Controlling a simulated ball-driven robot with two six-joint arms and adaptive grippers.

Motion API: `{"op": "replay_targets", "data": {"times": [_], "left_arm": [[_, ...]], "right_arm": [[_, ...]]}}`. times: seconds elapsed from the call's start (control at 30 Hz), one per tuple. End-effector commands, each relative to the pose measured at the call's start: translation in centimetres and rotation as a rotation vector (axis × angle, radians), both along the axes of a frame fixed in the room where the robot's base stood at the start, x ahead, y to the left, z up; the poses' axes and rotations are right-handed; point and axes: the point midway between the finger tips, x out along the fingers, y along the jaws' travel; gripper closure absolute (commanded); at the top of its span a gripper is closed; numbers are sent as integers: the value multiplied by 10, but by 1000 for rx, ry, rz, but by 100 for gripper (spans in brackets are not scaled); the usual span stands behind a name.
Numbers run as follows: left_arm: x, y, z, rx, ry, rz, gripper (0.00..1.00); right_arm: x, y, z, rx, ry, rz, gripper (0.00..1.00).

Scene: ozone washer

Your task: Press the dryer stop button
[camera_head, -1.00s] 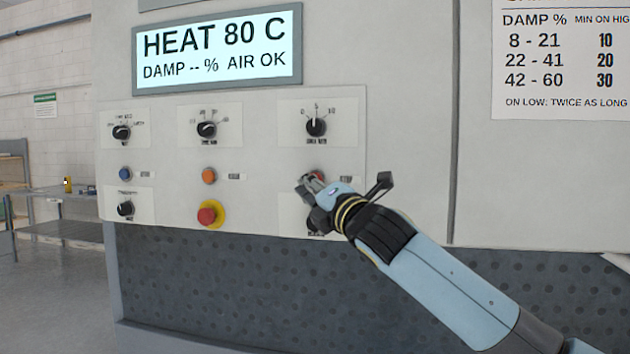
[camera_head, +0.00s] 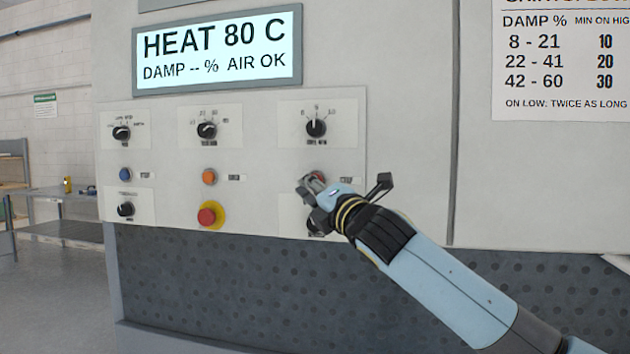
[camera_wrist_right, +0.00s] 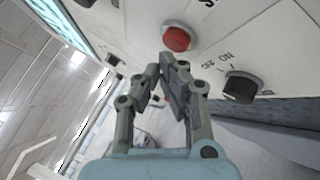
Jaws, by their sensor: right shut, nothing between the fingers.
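A red round button (camera_head: 319,175) is on the right part of the dryer's control panel (camera_head: 262,190), partly hidden behind my right gripper. It shows whole in the right wrist view (camera_wrist_right: 177,38), with a cut-off label beside it starting with S. My right gripper (camera_head: 308,186) is shut and empty, its fingertips at the panel by this button. In the right wrist view the fingertips (camera_wrist_right: 167,62) appear just below the button; I cannot tell whether they touch it. My left gripper is not in view.
A black knob (camera_wrist_right: 240,87) sits close right of the fingertips in the wrist view. A red mushroom button on yellow (camera_head: 207,215), an orange button (camera_head: 209,177), a blue button (camera_head: 125,174) and several knobs share the panel. The display (camera_head: 218,50) reads HEAT 80 C.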

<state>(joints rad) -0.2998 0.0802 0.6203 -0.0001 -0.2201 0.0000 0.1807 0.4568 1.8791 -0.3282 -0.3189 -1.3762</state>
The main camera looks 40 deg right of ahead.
Motion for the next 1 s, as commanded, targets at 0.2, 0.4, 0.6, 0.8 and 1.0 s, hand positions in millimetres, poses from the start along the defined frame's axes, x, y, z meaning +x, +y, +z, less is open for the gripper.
{"op": "replay_targets", "data": {"times": [0.2, 0.4, 0.6, 0.8, 1.0], "left_arm": [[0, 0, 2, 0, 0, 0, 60], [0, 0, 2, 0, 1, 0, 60], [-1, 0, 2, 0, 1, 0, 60], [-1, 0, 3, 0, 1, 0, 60], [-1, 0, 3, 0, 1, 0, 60]], "right_arm": [[2, -3, 1, -1, -1, 0, 100], [2, -3, 0, -1, -1, 0, 100], [3, -4, 1, -1, -1, 0, 100], [5, -6, 1, -2, -1, 0, 100], [6, -7, 1, -2, -1, 0, 100]]}}
